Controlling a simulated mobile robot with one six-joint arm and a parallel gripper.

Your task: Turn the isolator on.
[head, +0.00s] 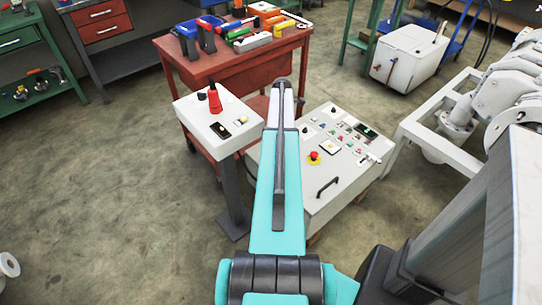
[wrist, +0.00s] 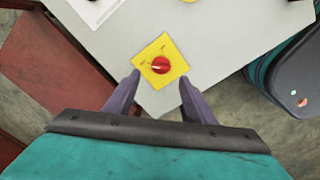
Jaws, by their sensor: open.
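The isolator is a round red rotary knob (wrist: 160,65) on a square yellow plate (wrist: 165,49), which is set on a pale panel (wrist: 215,45). Small markings on the plate are too small to read, and I cannot tell which setting the knob points to. My gripper (wrist: 160,77) is open and empty. Its two fingertips lie on either side of the knob's near side in the wrist view; I cannot tell whether they touch the plate. In the head view my arm covers this spot, and I do not make out the isolator or the fingers there.
A pale pedestal box (head: 205,138) with a red handle (head: 214,98) stands left of my arm. A control console (head: 340,190) with buttons and a red mushroom button (head: 314,157) stands right. A red tool bench (head: 220,68) is behind.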

